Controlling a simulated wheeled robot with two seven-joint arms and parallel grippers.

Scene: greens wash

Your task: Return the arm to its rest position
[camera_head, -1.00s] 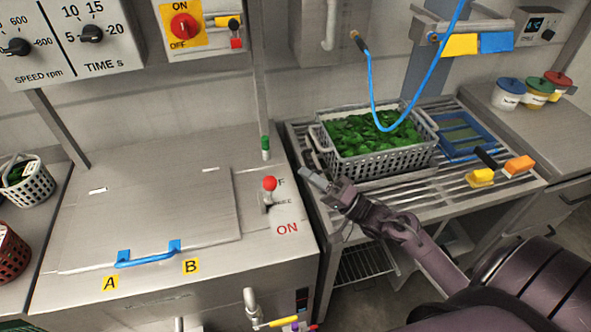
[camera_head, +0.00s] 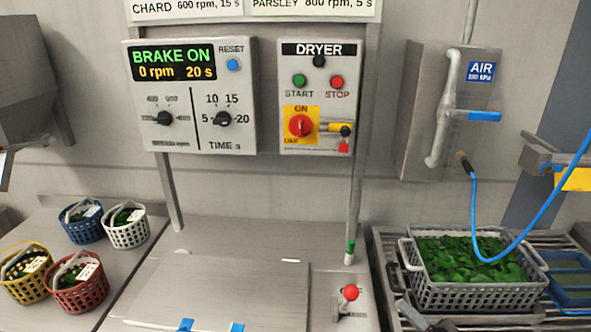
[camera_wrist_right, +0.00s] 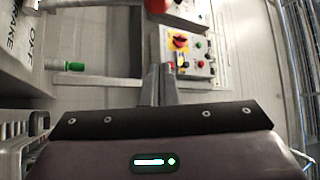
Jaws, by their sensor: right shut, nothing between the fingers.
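My right gripper (camera_head: 410,314) just shows at the bottom edge of the head view, in front of the left end of the slatted rack and below the grey basket of greens (camera_head: 470,297). In the right wrist view its two fingers (camera_wrist_right: 158,84) are together with nothing between them. They point toward the wall with the dryer switch box (camera_wrist_right: 186,52). Most of my right arm is out of the head view. My left gripper is not in view.
The dryer's flat lid (camera_head: 215,285) lies shut beside a red-knobbed lever (camera_head: 350,293). A blue air hose (camera_head: 477,215) loops over the basket. Several small baskets stand on the left counter (camera_head: 135,255). The panel (camera_head: 190,95) reads BRAKE ON, 0 rpm, 20 s.

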